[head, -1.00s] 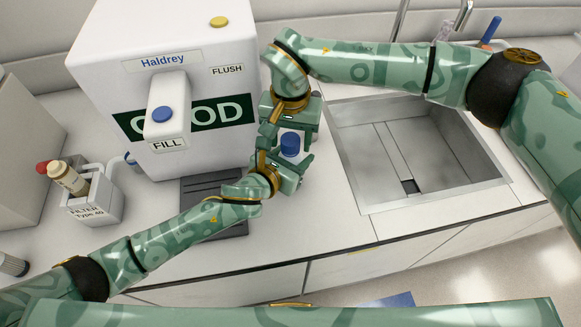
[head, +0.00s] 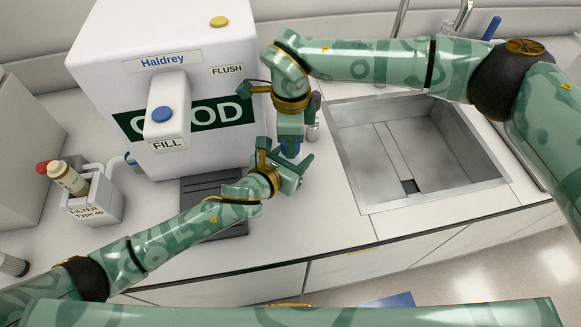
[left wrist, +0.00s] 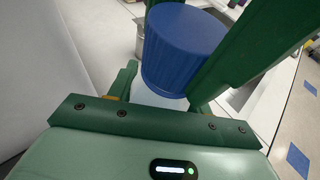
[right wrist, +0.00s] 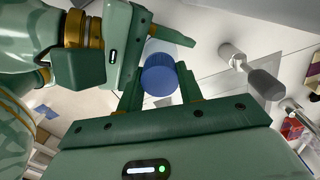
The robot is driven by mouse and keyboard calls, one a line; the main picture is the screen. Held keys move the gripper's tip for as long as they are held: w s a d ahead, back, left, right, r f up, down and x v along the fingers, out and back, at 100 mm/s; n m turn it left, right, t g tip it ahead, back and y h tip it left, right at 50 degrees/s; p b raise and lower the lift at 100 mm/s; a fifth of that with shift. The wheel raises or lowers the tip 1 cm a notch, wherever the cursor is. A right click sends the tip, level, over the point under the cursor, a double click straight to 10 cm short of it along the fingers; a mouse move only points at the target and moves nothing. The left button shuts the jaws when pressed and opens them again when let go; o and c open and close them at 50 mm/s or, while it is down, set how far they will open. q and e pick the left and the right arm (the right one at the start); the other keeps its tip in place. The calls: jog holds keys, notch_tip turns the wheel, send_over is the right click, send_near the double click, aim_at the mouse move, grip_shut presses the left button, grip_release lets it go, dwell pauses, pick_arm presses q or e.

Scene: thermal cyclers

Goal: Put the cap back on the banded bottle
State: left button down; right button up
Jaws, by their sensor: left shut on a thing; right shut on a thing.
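The blue ribbed cap (left wrist: 183,50) sits on top of the white bottle (left wrist: 157,98) in the left wrist view. The cap is mostly hidden in the head view (head: 289,150). My left gripper (head: 301,167) is shut on the bottle below the cap and holds it upright in front of the dispenser's right side. My right gripper (head: 291,139) is directly above, pointing down, shut on the cap; its fingers flank the cap (right wrist: 160,76) in the right wrist view. The bottle's band is not visible. Whether the cap is fully seated cannot be told.
The white Haldrey dispenser (head: 100,65) stands behind left, with a dark drip tray (head: 200,190) before it. A metal sink (head: 440,150) is at right. A filter holder (head: 95,207) stands at left. A grey cylindrical item (head: 313,130) is close behind the grippers.

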jog(key=shift+m, duration=0.3)
jog(key=o, duration=1.1)
jog(key=shift+r, duration=2.25)
jog(key=shift+c, duration=0.6)
